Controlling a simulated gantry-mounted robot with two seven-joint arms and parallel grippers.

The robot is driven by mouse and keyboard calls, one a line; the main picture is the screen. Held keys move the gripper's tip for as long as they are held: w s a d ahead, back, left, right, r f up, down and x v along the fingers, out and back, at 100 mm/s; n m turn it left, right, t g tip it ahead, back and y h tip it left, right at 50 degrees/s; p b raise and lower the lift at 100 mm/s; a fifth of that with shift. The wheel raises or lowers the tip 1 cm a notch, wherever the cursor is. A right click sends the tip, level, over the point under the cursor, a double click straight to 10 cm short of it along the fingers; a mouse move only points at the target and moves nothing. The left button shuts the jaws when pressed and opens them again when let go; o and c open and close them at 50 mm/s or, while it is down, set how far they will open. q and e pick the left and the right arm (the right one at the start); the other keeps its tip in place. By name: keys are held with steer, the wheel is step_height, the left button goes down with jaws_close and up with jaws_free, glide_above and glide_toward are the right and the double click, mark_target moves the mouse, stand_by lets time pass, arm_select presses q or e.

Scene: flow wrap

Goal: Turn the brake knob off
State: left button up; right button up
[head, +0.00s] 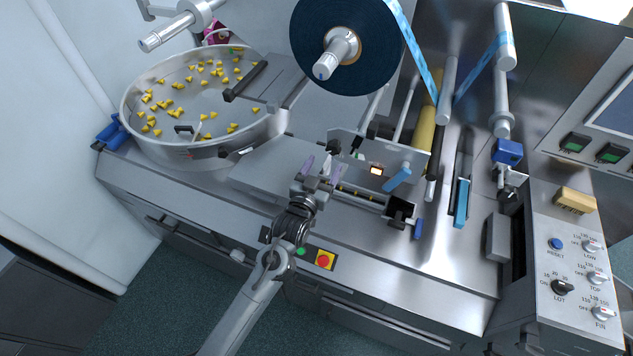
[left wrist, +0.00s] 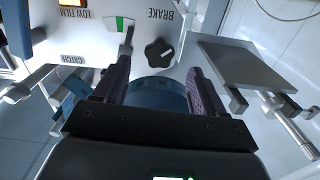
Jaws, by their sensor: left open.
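The brake knob (left wrist: 158,52) is a black lobed knob with a white pointer line. It sits on a pale panel (left wrist: 90,45) under the upside-down label BRAKE. My left gripper (left wrist: 160,66) is open, its two purple fingers either side of the knob in the picture. The knob shows between and just beyond the fingertips, and I see no contact. In the head view my left gripper (head: 322,168) is in front of the small panel below the film reel. The knob is hard to make out there. My right gripper is not in view.
A lit LOW FILM lamp (left wrist: 73,4) and a green-and-white gauge (left wrist: 120,24) are near the knob. A grey plate (left wrist: 240,62) stands to its right. The dark film reel (head: 347,45) is above the panel, and a round bowl of yellow pieces (head: 170,118) is at left.

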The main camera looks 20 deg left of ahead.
arm_select(q)
steer(key=shift+s+b, duration=0.35)
steer(key=shift+s, duration=1.95)
steer(key=s+f+g+p, duration=0.1)
steer(key=s+g+p, duration=0.3)
steer(key=s, duration=1.2)
steer(key=s+a+f+m+g+p, duration=0.1)
steer(key=s+g+p, duration=0.3)
steer(key=s+g, duration=0.6)
steer(key=s+f, duration=0.1)
steer(key=s, duration=0.5)
steer(key=shift+s+a+f+m+h+p, duration=0.15)
steer(key=shift+f+m+h+p, duration=0.15)
steer(key=shift+h, duration=0.1)
